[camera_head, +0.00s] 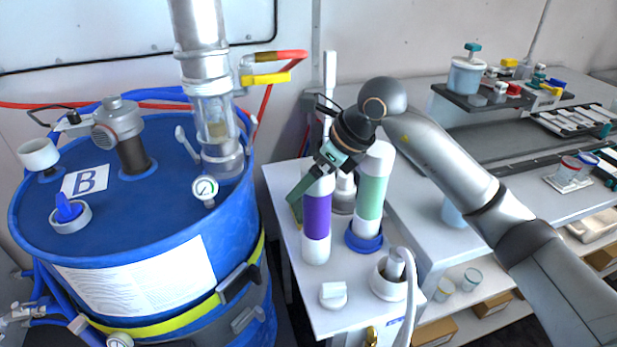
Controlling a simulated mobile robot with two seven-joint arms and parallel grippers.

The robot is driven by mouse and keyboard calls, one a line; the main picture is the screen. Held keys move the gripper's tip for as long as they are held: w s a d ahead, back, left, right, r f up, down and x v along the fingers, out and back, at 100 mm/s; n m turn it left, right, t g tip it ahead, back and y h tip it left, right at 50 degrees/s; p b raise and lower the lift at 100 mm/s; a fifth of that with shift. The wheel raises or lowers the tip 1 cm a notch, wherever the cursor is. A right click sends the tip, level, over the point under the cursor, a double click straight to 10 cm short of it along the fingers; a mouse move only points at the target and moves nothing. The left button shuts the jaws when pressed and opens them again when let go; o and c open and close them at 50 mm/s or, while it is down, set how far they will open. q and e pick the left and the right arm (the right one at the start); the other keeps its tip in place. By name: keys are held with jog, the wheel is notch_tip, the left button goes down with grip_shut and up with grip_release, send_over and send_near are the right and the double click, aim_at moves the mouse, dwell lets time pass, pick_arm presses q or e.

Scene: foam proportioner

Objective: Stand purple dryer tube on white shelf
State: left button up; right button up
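The purple dryer tube (317,217) is upright, with white ends and a purple middle band. Its lower end is over the left part of the white shelf (280,187) and seems to rest on it, though a small gap cannot be ruled out. My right gripper (316,181) comes in from the right and reaches down at a slant to the tube's upper end. One greenish finger shows at the tube's left, and the gripper's dark parts hide the top. Whether the fingers press on the tube cannot be seen. My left gripper is not in view.
A similar green-banded tube (371,192) stands in a blue base (363,241) close to the right. A white cap (333,295) and a white hose fitting (389,281) occupy the front of the shelf. A big blue drum (150,215) stands at left.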

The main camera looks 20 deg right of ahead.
jog(key=v, duration=1.2)
